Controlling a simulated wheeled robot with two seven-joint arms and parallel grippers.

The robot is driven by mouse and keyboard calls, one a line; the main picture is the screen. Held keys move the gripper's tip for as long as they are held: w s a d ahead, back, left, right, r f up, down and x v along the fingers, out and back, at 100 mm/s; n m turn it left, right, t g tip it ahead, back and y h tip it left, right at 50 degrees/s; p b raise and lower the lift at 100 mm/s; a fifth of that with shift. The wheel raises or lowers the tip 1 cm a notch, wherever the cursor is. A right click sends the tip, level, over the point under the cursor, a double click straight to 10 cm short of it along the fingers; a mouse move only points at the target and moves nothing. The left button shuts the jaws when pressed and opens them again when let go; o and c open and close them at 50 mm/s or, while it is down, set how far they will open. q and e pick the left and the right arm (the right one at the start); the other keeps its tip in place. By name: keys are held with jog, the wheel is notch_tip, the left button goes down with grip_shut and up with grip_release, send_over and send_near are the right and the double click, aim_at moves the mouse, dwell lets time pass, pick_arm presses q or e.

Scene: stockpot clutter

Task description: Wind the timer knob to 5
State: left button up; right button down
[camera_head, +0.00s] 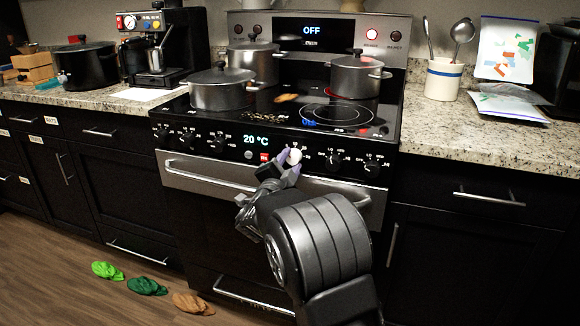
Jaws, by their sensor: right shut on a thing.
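The timer knob (294,156) is a small pale, round knob on the black front panel of the stove, right of the lit "20 °C" display (256,140). My right gripper (287,168) reaches up to it from below, and its fingers are shut on the knob. The fingers and wrist cover part of the panel around it, and I cannot read the number the knob points to. A display on the stove's back panel (311,30) reads "OFF". My left gripper is not in view.
Dark knobs (333,162) sit on both sides of the panel, close to my right gripper. The oven handle (190,178) runs just below. Several pots, including one at the front left (221,91), stand on the cooktop. Coloured cloth-like items (147,286) lie on the floor.

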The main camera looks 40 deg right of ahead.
jog(key=c, duration=0.9)
grip_release()
jog(key=p+v, duration=0.1)
jog(key=v, duration=0.7)
